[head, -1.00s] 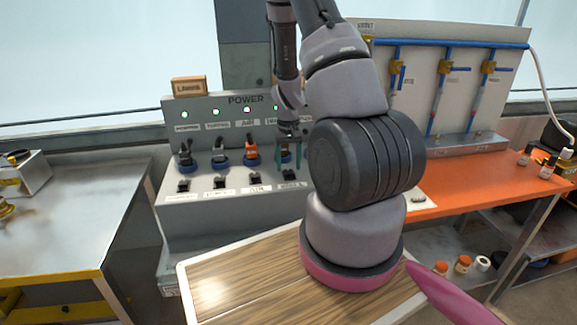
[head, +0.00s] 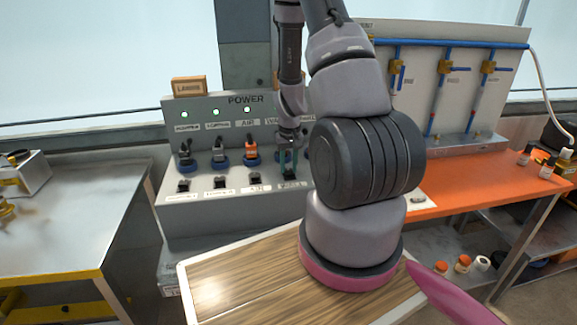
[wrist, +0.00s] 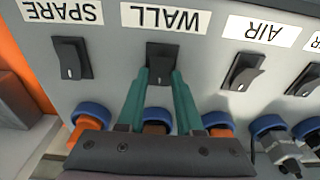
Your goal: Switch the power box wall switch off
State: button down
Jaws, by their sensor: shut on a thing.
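The power box (head: 225,112) stands behind the wooden table and carries a row of black rocker switches. In the wrist view, which is upside down, the black wall switch (wrist: 160,57) sits beside its WALL label (wrist: 166,18). My gripper (wrist: 161,75) has its two teal fingers close together on the lever of this switch, hiding part of it. In the head view my gripper (head: 288,172) reaches down to the lower switch row, just above the WALL label; the switch itself is mostly hidden there.
The spare switch (wrist: 71,60) and the air switch (wrist: 241,72) flank the wall switch closely. Plugs with blue collars (head: 251,160) sit above the switch row. Green lamps (head: 247,110) glow on the panel. A wooden tabletop (head: 240,275) lies in front.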

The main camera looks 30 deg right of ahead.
jog(key=shift+s+t+h, duration=0.4)
jog(key=shift+s+t, duration=0.15)
jog(key=shift+t, duration=0.75)
jog(key=shift+a+t, duration=0.1)
jog(key=shift+t, duration=0.3)
jog(key=c, duration=0.6)
grip_release()
jog(key=shift+o, duration=0.2)
